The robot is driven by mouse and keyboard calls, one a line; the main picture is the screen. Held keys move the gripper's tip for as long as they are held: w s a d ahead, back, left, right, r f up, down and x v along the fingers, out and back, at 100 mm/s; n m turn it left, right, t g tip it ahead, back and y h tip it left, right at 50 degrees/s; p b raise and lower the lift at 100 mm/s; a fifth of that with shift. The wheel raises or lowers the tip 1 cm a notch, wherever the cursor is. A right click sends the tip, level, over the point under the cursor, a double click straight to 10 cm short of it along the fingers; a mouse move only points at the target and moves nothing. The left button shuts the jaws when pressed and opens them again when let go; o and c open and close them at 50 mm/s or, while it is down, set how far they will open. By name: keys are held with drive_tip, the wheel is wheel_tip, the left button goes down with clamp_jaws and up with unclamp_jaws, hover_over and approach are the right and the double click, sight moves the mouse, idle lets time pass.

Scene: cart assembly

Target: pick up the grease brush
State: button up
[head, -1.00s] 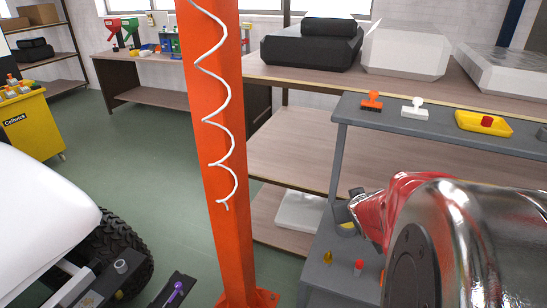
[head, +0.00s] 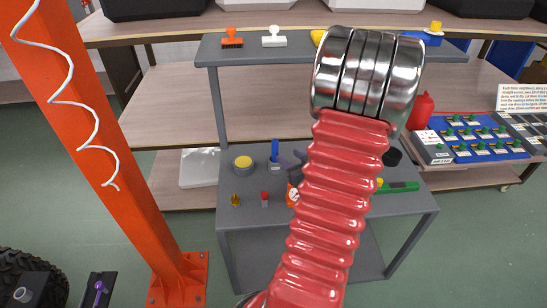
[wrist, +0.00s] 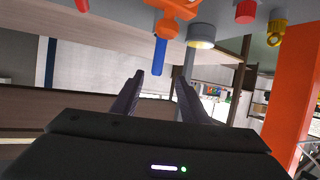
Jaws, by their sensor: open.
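I cannot tell which, if either, is the grease brush. My gripper is open and empty; its dark fingers show in the wrist view (wrist: 160,78) and are mostly hidden behind my red arm in the head view. The upside-down wrist view shows an upright blue handle (wrist: 160,55) beyond the fingertips, near an orange item (wrist: 175,10).
The cart's lower shelf (head: 245,222) holds a yellow-topped round tin (head: 243,162), a brass piece (head: 235,199), a red-capped piece (head: 265,197) and a green tool (head: 402,187). An orange post (head: 105,150) stands left. A parts table (head: 480,140) is at right.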

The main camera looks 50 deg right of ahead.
sight(277, 149)
drive_tip(key=shift+s+d+f, duration=0.1)
drive_tip(key=shift+s+f, duration=0.15)
drive_tip(key=shift+s, duration=0.25)
drive_tip(key=shift+x, duration=4.35)
drive_tip(key=shift+r, duration=0.1)
drive_tip(key=shift+x, duration=2.65)
clamp_jaws()
